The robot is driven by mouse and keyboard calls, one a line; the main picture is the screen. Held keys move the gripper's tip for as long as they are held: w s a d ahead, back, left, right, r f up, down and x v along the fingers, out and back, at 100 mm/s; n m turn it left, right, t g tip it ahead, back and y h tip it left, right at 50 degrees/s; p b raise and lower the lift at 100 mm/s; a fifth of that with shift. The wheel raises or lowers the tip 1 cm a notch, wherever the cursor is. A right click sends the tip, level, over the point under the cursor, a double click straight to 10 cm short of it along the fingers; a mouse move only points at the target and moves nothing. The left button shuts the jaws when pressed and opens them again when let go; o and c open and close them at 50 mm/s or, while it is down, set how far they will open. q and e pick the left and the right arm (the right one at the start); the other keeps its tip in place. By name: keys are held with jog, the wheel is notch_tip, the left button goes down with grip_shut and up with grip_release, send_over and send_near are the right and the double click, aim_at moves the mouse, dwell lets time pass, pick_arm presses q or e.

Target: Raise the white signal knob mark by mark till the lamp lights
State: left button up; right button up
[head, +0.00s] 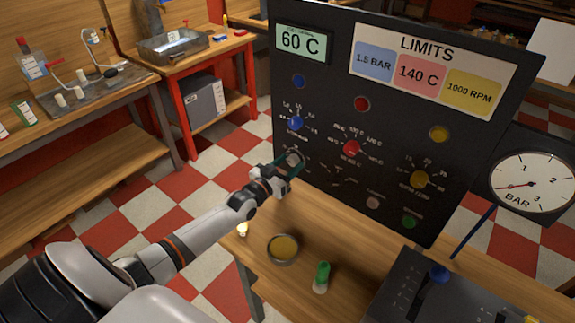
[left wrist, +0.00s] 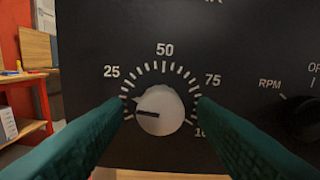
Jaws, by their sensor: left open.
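The white signal knob (left wrist: 165,100) sits on the black panel (left wrist: 110,60) in the left wrist view. Its dial reads 25, 50 and 75, with another number partly hidden at lower right. The knob's dark line points left, below the 25 mark. My left gripper (left wrist: 162,106) is open, with one green finger on each side of the knob; I cannot tell whether they touch it. In the head view my left gripper (head: 291,165) is at the panel's lower left and partly hides the knob. My right gripper is out of view.
Blue (head: 296,123), red (head: 352,148) and yellow (head: 419,180) knobs sit on the same panel. A round dish (head: 283,248) and a green-topped bottle (head: 322,275) stand on the wooden bench below. A pressure gauge (head: 533,184) is at right.

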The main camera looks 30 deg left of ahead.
pick_arm(q)
jog(key=shift+c, duration=0.3)
jog(key=c, duration=0.9)
jog(key=shift+m, duration=1.1)
jog(key=o, duration=1)
jog(key=shift+c, duration=0.2)
jog(key=shift+s+f, duration=0.15)
jog(key=shift+s, duration=0.35)
jog(key=s+b, duration=0.1)
jog(key=s, duration=1)
jog(key=shift+a, duration=0.45)
